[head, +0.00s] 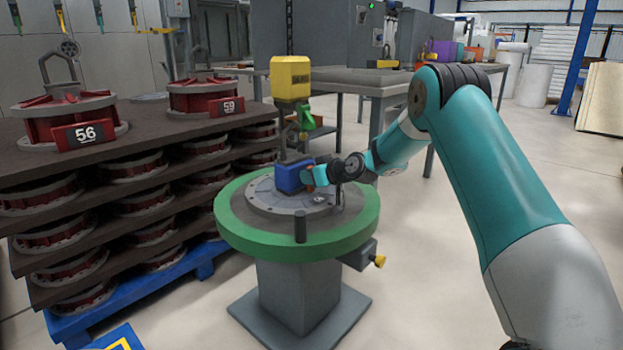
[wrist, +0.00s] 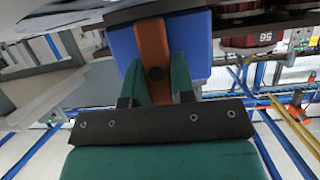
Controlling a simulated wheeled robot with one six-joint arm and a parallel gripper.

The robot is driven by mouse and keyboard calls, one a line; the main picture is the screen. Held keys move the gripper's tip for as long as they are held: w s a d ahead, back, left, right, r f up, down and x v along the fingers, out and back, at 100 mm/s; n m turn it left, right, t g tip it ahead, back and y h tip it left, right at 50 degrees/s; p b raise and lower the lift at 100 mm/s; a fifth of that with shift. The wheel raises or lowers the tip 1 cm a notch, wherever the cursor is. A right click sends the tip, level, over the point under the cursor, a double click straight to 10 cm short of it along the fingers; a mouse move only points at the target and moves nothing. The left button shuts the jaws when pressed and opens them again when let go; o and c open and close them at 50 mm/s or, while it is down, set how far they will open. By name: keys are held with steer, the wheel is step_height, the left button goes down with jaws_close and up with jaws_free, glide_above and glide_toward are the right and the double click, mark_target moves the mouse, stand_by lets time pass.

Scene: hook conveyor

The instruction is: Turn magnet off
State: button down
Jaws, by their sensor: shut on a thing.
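A blue block (head: 290,177), which looks like the magnet, sits on the grey disc of a round green-rimmed table (head: 232,222). It also shows at the top of the wrist view (wrist: 194,42). An orange-brown lever (wrist: 152,48) with a dark pivot lies along its face. My gripper (wrist: 160,88) has its two green fingers on either side of the lever's lower end and is shut on it. In the head view my gripper (head: 316,176) reaches the block from the right. The lever is mostly hidden there.
A yellow hoist block (head: 290,77) with a green hook (head: 304,120) hangs just above the blue block. Stacked shelves of red-and-grey parts (head: 85,185) stand close on the left. A grey workbench (head: 375,82) is behind. The floor on the right is clear.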

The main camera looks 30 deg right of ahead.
steer(key=c, duration=1)
jaws_free()
steer(key=shift+o, duration=0.2)
steer(key=shift+s, duration=0.1)
steer(key=v, duration=1.7)
steer(key=shift+b, duration=0.3)
steer(key=shift+s+r, duration=0.1)
